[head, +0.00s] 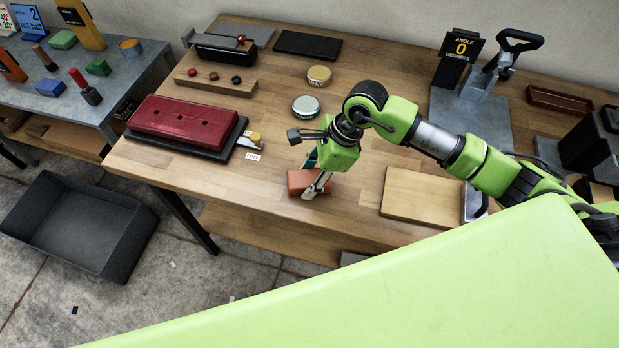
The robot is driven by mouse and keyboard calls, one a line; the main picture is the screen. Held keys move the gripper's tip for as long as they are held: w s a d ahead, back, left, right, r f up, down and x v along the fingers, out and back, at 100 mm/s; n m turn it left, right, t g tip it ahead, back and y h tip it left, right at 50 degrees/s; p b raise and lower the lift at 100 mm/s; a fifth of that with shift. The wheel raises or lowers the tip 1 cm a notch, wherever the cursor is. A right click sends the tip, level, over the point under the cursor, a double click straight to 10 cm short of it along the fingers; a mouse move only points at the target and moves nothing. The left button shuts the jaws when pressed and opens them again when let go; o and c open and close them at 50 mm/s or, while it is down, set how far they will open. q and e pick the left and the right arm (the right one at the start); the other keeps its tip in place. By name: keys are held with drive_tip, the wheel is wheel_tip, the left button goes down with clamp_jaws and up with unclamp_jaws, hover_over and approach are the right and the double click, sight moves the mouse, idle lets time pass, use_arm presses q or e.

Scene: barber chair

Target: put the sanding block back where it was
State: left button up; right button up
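A brick-red block (299,182), which I take to be the sanding block, is at the front part of the wooden workbench (270,210), left of a pale wooden board. My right gripper (316,187) points down at it. One grey finger crosses the block's right part, and the other finger is mostly hidden behind. I cannot tell whether the fingers press on the block or only stand around it, nor whether it rests on the bench or is just above. My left gripper is not in view.
A red case (185,122) on a dark base, two round tins (306,106) and a small tagged item (250,142) lie left of and behind my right gripper. The pale board (422,197) is to its right. An angle jig (470,100) stands back right. A dark bin (75,225) is on the floor.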

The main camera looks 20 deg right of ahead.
drive_tip(key=shift+o, duration=1)
drive_tip(key=shift+s+f, duration=0.1)
drive_tip(key=shift+f, duration=0.15)
drive_tip(key=shift+r+p, duration=0.3)
drive_tip(key=shift+d+r, duration=0.1)
drive_tip(key=shift+r, duration=0.15)
drive_tip(key=b+v, duration=0.3)
drive_tip(key=v, duration=0.7)
drive_tip(key=shift+d+r, duration=0.2)
drive_tip(key=shift+r, duration=0.15)
drive_tip(key=shift+d+r, duration=0.15)
drive_tip(key=shift+r, duration=0.3)
drive_tip(key=shift+f, duration=0.1)
